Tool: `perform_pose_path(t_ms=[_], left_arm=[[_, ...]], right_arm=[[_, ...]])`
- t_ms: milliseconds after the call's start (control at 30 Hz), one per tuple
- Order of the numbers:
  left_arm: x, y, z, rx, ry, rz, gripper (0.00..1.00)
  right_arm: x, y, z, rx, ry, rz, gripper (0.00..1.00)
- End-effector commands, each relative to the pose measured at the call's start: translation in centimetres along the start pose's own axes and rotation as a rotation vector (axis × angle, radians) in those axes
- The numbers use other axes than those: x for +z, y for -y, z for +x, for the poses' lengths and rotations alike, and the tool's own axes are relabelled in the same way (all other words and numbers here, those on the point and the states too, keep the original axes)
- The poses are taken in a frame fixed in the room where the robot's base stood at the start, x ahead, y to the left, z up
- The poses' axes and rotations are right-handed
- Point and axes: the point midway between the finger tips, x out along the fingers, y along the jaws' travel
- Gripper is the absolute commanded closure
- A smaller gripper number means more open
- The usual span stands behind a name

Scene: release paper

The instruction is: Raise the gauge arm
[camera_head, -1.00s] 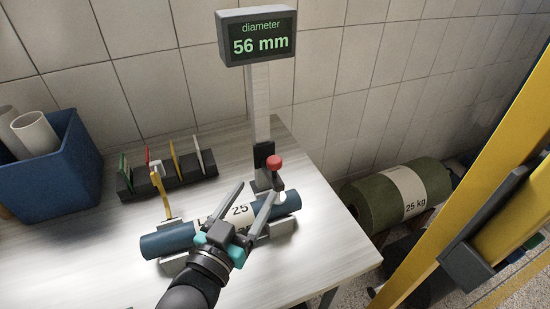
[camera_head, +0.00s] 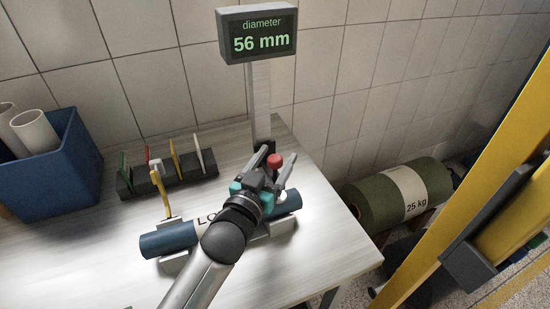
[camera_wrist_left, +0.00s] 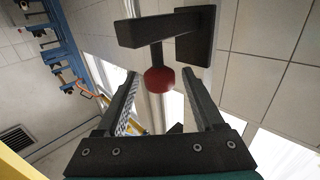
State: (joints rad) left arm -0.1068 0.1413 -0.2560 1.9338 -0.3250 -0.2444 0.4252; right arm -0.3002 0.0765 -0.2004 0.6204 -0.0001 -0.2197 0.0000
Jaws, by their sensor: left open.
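The gauge stands on a pale post (camera_head: 259,95) with a display (camera_head: 257,34) on top that reads 56 mm. Its arm, a dark bar (camera_wrist_left: 150,30) with a red knob (camera_head: 274,160), is low on the post, above the right part of a blue roll (camera_head: 170,239). The roll lies in a cradle (camera_head: 281,226). My left gripper (camera_head: 278,166) is open at the knob. In the left wrist view the red knob (camera_wrist_left: 159,80) sits between the spread fingertips (camera_wrist_left: 162,76), with gaps on both sides. My arm hides part of the roll and its label.
A dark rack (camera_head: 172,183) with coloured upright tags stands behind the roll. A yellow upright piece (camera_head: 162,193) stands near the roll's left half. A blue bin (camera_head: 55,175) holds white tubes at the left. A green 25 kg roll (camera_head: 375,208) lies beyond the table's right edge.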

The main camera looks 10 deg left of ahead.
Motion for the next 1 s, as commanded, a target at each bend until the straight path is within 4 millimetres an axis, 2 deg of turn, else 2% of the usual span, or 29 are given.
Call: perform_pose_path(t_ms=[233,833,1000], left_arm=[[0.01,-0.02,0.04,0.0,0.0,0.0,0.31],[0.0,-0.03,0.02,0.001,0.0,0.0,0.98],[0.0,-0.03,0.01,0.001,0.0,0.0,1.0]], right_arm=[[0.14,-0.22,-0.01,0.003,0.003,-0.001,0.5],[0.18,-0.28,-0.01,0.004,0.003,-0.001,0.5],[0.18,-0.28,-0.01,0.004,0.003,-0.001,0.5]])
